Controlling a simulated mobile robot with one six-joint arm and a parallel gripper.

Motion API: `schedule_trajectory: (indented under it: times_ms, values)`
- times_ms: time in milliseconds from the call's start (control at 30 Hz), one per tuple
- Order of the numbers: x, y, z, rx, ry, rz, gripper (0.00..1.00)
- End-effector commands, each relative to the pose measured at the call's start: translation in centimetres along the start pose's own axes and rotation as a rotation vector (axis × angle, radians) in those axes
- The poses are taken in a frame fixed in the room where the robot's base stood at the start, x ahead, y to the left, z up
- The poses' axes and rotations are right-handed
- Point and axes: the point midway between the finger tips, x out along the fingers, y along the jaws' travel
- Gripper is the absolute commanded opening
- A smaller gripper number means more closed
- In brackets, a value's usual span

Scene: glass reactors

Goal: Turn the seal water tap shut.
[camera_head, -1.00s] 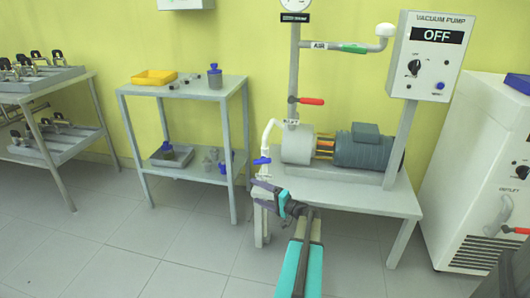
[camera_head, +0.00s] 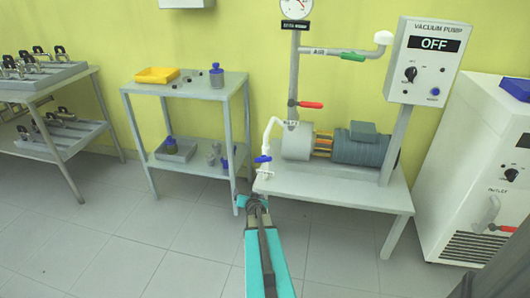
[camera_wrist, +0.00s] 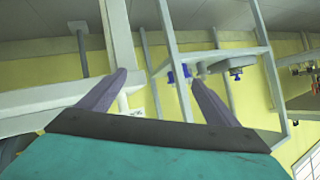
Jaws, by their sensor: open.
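The seal water tap is a small blue handle (camera_head: 263,159) on the white bent pipe (camera_head: 267,140) at the pump's left end. In the head view the handle looks roughly level, across the downward pipe. My gripper (camera_head: 252,203) is below and slightly left of the handle in the picture, near the pump table's left front corner, apart from the tap. In the wrist view my gripper (camera_wrist: 158,78) has its two purple-grey fingers spread, with nothing between them held. Small blue parts show beyond the fingers there; I cannot tell whether one is the tap.
The pump table (camera_head: 335,190) carries the pump motor (camera_head: 365,148). A red-handled valve (camera_head: 310,105) and a green-handled valve (camera_head: 353,57) sit on the pipework above. A grey cart (camera_head: 195,88) with a yellow tray (camera_head: 156,75) stands left. Floor in front is clear.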

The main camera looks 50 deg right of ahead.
Motion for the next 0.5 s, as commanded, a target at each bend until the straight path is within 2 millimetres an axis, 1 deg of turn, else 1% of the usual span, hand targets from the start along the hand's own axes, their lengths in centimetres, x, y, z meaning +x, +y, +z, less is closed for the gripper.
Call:
schedule_trajectory:
  times_ms: [33,267,500]
  values:
    - [-0.6,-0.1,-0.6,-0.04,0.026,0.027,0.84]
    - [-2.5,0.6,-4.0,-0.214,0.175,0.163,0.84]
    - [-5.9,0.4,-8.5,-0.394,0.359,0.305,0.84]
